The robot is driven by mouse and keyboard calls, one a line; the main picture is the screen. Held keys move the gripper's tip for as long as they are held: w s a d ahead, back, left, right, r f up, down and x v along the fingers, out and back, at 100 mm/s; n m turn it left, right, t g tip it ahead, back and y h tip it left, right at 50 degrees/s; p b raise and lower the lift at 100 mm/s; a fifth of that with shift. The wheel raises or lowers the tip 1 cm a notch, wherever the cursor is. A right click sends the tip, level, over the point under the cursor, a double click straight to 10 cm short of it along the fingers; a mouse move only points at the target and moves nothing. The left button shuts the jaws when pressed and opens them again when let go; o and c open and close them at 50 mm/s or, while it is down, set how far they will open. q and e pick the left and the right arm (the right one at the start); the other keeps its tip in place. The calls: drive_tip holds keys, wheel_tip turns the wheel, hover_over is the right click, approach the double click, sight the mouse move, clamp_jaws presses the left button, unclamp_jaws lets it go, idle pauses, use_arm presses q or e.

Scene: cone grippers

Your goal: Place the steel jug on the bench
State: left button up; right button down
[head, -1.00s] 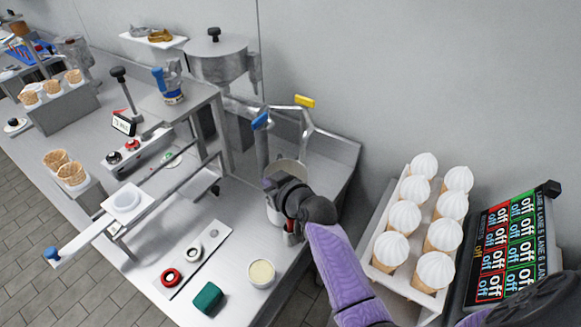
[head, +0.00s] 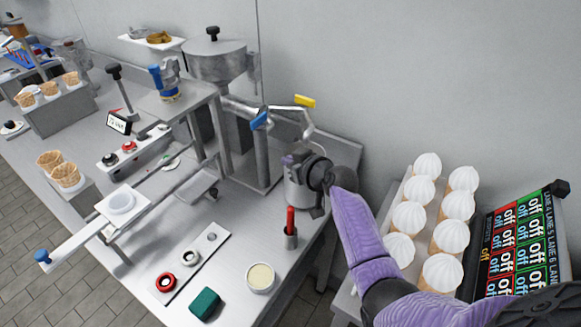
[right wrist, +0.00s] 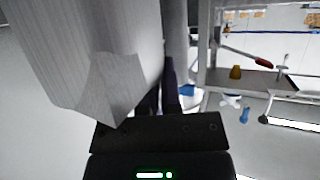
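The steel jug (head: 298,187) is upright at the back right of the steel bench (head: 232,262), near the sink-like back edge. My right gripper (head: 318,172) is at the jug's right side and looks shut on it; the fingertips are mostly hidden. In the right wrist view, the jug's grey wall (right wrist: 88,55) fills the upper left, beside the dark fingers (right wrist: 160,98). I cannot tell whether the jug's base touches the bench. My left gripper is not in view.
A red-handled tool in a small holder (head: 291,228) stands in front of the jug. A cream tub (head: 260,278) and green block (head: 205,302) are nearer. Blue and yellow tap levers (head: 305,101) are behind. A cone tray (head: 345,301) is at the right.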

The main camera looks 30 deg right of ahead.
drive_tip(key=shift+f, duration=0.5)
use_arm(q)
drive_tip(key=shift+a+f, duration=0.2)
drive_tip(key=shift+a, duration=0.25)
use_arm(e)
drive_tip(key=shift+f, duration=0.2)
drive_tip(key=c, duration=0.8)
unclamp_jaws()
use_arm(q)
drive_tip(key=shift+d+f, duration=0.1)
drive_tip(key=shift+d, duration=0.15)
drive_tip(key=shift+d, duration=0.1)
